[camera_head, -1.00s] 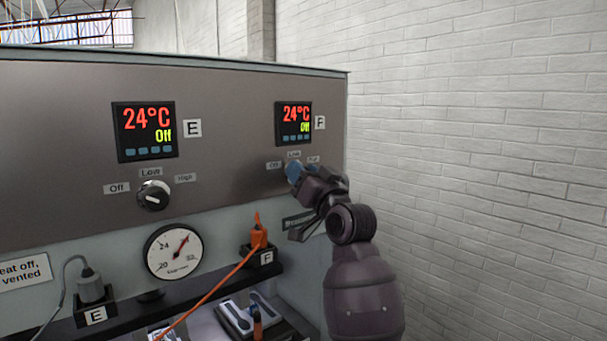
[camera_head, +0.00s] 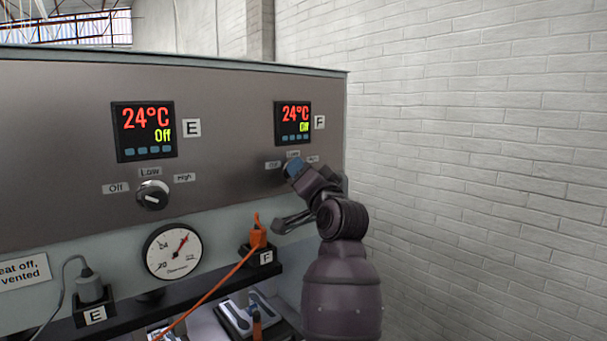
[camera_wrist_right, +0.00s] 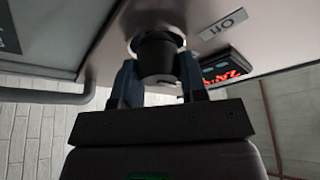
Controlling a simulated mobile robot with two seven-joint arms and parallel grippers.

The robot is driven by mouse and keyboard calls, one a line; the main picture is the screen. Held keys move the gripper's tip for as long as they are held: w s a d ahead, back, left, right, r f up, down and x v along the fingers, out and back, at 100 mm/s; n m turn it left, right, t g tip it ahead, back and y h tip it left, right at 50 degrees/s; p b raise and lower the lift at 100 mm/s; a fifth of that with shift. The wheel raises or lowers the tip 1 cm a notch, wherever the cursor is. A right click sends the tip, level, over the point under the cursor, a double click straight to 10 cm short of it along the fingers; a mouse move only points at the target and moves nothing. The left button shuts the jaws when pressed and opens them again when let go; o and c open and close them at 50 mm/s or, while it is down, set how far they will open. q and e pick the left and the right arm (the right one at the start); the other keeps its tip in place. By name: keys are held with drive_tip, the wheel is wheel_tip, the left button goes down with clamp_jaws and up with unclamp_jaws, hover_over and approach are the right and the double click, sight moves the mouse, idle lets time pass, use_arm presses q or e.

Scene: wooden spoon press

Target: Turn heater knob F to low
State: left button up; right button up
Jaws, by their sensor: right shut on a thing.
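Heater knob F (camera_wrist_right: 157,50) is a dark round knob on the metal panel. It shows in the right wrist view between the two blue fingers of my right gripper (camera_wrist_right: 159,75). In the head view my right gripper (camera_head: 293,168) is shut at the knob and hides most of it, so its pointer cannot be read. The small Off, Low and High labels around it are partly visible. The F display (camera_head: 294,123) above reads 24°C and Off, beside the F label (camera_head: 319,122). My left gripper is not in view.
Heater knob E (camera_head: 152,195) and the E display (camera_head: 145,131) are to the left. Below are a round gauge (camera_head: 173,251), an orange plug (camera_head: 257,236) with its cable, and a grey plug (camera_head: 90,287). A white brick wall (camera_head: 480,150) stands at right.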

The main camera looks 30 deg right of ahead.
drive_tip(key=o, duration=0.9)
drive_tip(key=shift+s, duration=0.1)
drive_tip(key=b+v, duration=0.2)
drive_tip(key=v, duration=0.8)
drive_tip(key=shift+s+f, duration=0.2)
drive_tip(key=shift+s, duration=0.1)
